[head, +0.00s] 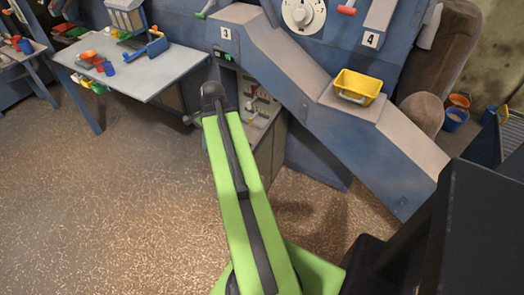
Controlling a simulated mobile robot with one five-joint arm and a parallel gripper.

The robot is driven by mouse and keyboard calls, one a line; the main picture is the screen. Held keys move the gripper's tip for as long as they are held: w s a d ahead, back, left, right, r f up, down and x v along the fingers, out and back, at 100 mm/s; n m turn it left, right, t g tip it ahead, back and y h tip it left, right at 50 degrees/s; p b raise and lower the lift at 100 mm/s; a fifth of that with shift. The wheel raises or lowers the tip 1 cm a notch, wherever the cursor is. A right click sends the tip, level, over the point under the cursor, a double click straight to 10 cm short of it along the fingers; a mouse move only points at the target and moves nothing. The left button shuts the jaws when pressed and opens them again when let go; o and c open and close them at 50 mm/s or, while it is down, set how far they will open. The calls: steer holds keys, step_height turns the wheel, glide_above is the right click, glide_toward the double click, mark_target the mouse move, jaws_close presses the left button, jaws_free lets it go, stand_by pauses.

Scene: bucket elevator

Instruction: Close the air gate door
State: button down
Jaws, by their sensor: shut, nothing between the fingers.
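I cannot pick out the air gate door with certainty. Below the number 3 plate (225,33), the blue machine housing (300,65) has an open recess (262,103) with small fittings inside. My green arm reaches up from the bottom of the head view, and its dark end joint covers part of the recess's left side. My gripper cannot be made out; the part beyond that joint is mostly hidden behind the arm. Whether anything touches the housing cannot be told.
A yellow bin (358,87) stands on the sloped housing at right. A worktable (150,75) with small coloured parts is at upper left. Orange and blue buckets (455,117) stand at far right. The speckled floor (110,200) at left is clear.

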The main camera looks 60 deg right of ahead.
steer(key=s+d+f+m+t+h+b, duration=0.1)
steer(key=s+d+f+m+t+b, duration=0.1)
steer(key=s+d+m, duration=1.55)
steer(key=n+b, duration=0.3)
steer(key=b, duration=0.7)
glide_above(261, 146)
steer(key=s+a, duration=0.4)
step_height(261, 146, down, 9)
steer(key=shift+w+a+f, duration=0.15)
steer(key=shift+w+a, duration=0.05)
steer(key=shift+w, duration=0.45)
